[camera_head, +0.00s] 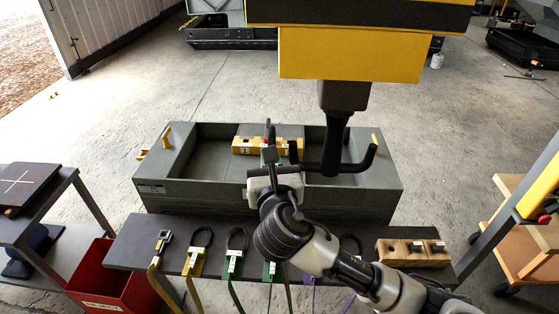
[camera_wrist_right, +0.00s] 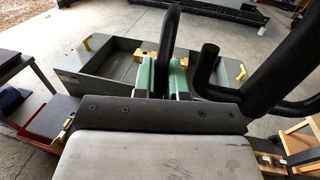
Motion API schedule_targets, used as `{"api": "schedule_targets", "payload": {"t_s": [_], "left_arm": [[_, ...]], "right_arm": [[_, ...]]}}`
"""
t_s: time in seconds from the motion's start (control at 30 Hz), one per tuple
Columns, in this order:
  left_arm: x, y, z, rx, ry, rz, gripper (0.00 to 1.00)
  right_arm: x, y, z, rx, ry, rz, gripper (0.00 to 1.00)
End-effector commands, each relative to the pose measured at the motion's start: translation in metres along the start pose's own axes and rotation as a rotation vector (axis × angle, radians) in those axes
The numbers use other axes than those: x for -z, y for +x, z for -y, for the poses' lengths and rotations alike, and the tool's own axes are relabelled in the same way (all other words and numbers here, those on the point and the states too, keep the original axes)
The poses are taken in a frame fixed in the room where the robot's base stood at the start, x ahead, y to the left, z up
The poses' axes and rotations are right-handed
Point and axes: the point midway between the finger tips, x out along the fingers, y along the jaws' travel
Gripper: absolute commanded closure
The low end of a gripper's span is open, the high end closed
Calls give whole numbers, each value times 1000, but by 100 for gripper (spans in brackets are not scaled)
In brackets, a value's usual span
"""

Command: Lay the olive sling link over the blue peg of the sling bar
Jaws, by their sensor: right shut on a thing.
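My right gripper (camera_head: 270,168) is shut on the olive sling link (camera_head: 270,153), whose body looks grey-green, with a dark loop standing up from it. In the right wrist view the loop (camera_wrist_right: 170,32) rises above the jaws (camera_wrist_right: 162,84). The link is held in front of the yellow sling bar (camera_head: 246,146), which lies across the grey enclosure. The bar also shows in the right wrist view (camera_wrist_right: 151,56). The link and gripper cover the bar's middle; a red spot shows there. I cannot make out the blue peg. My left gripper is not in view.
A black double hook (camera_head: 334,150) hangs from the yellow hoist block (camera_head: 350,55), close right of the gripper. The front bench (camera_head: 130,252) carries several other links with coloured straps and wooden blocks (camera_head: 413,252). A red bin (camera_head: 105,285) stands left.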

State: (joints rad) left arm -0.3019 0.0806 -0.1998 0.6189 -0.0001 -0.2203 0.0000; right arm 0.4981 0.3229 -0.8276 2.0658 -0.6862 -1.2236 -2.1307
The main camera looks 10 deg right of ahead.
Motion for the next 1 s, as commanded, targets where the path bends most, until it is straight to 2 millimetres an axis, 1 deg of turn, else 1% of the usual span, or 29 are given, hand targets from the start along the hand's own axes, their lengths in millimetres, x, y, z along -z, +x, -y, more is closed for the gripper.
{"api": "schedule_targets", "payload": {"t_s": [0.2,0.47,1.0], "left_arm": [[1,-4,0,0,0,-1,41],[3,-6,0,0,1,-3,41],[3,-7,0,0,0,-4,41]], "right_arm": [[-2,3,-13,-1,1,1,100],[-2,5,-24,0,0,2,100],[-2,5,-27,0,0,2,100]]}}
